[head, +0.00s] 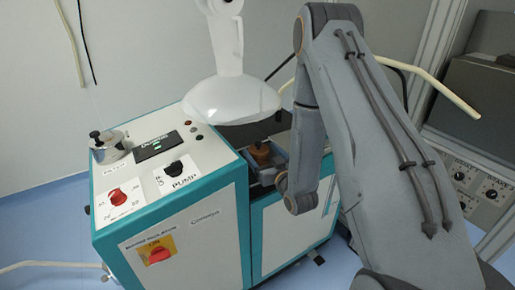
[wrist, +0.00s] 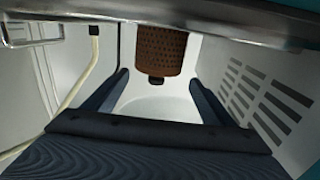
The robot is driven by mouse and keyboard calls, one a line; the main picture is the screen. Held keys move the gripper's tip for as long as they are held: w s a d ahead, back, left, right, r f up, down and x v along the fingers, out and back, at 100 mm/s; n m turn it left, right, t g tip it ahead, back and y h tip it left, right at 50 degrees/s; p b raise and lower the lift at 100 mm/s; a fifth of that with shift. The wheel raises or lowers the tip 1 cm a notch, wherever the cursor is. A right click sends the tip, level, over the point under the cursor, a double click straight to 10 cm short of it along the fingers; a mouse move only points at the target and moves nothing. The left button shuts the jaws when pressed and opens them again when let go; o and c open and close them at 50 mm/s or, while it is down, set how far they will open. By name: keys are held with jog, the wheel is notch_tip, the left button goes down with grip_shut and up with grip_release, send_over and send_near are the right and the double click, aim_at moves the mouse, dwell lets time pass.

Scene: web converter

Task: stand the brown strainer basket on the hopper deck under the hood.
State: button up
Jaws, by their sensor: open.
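My gripper (wrist: 158,78) is open and empty. Its two fingers point toward the basket, one on each side of the knob in the picture; contact is not visible. In the head view my wrist hides most of the gripper. The hopper deck under the hood is largely hidden.
The white and teal machine (head: 195,190) carries a red knob (head: 118,197), a black pump knob (head: 175,168) and a small metal pot (head: 107,146). A slotted white panel (wrist: 268,95) is right of the gripper. A grey control box (head: 480,180) stands at right.

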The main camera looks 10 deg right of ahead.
jog(key=s, duration=0.2)
jog(key=s+d, duration=0.1)
jog(key=s, duration=0.2)
jog(key=s+b, duration=0.1)
jog(key=s, duration=0.1)
jog(key=shift+s+d+r, duration=0.2)
jog(key=shift+s+d, duration=0.05)
jog(key=shift+w+a+f+g+h, duration=0.15)
jog(key=shift+w+g, duration=0.15)
jog(key=shift+g, duration=0.2)
jog(key=shift+w+a+f+g+h, duration=0.15)
jog(key=shift+w+g, duration=0.1)
jog(key=shift+g, duration=0.25)
jog(key=shift+w+d+f+g+h, duration=0.1)
jog(key=shift+g+h, duration=0.2)
jog(key=shift+g, duration=0.4)
jog(key=shift+s+d+f+g, duration=0.1)
jog(key=shift+s+g, duration=0.15)
jog(key=shift+g, duration=0.45)
jog(key=s+r+g, duration=0.2)
jog(key=s+g, duration=0.2)
jog(key=s, duration=0.4)
jog(key=s+a+r+m+g+h, duration=0.1)
jog(key=s+g, duration=0.3)
jog(key=s, duration=0.4)
jog(key=s+a+r+m+g+h, duration=0.1)
jog(key=s+r+g, duration=0.2)
jog(key=s, duration=0.6)
jog(key=shift+r+g, duration=0.3)
jog(key=shift+g, duration=0.4)
